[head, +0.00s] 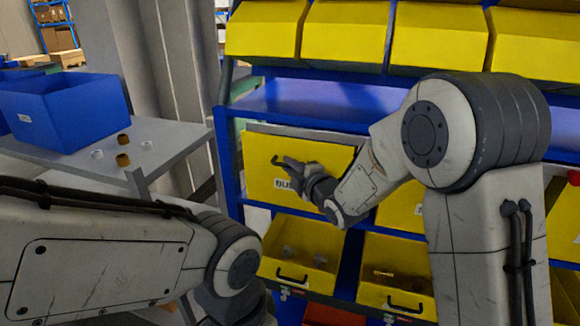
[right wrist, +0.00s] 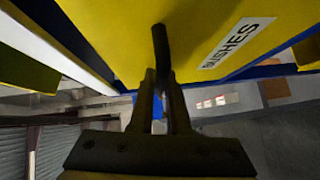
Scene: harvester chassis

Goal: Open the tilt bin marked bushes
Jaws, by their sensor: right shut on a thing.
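The yellow tilt bin (head: 262,172) sits in the middle row of the blue rack. Its white label is partly covered in the head view, and the right wrist view shows BUSHES on the label (right wrist: 237,43). Its black handle (head: 284,161) is near the top of the front face. My right gripper (head: 297,171) is shut on this handle (right wrist: 160,45), with the fingers (right wrist: 160,88) on either side of its end. I cannot tell how far the bin is tilted. My left arm crosses the lower left, with its gripper out of view.
Two lower yellow bins (head: 270,260) (head: 412,299) stand tilted open with small parts inside. Closed yellow bins (head: 343,30) fill the top row above an empty blue shelf (head: 310,98). A grey table (head: 180,135) at left bears a blue crate (head: 75,112) and several small rings.

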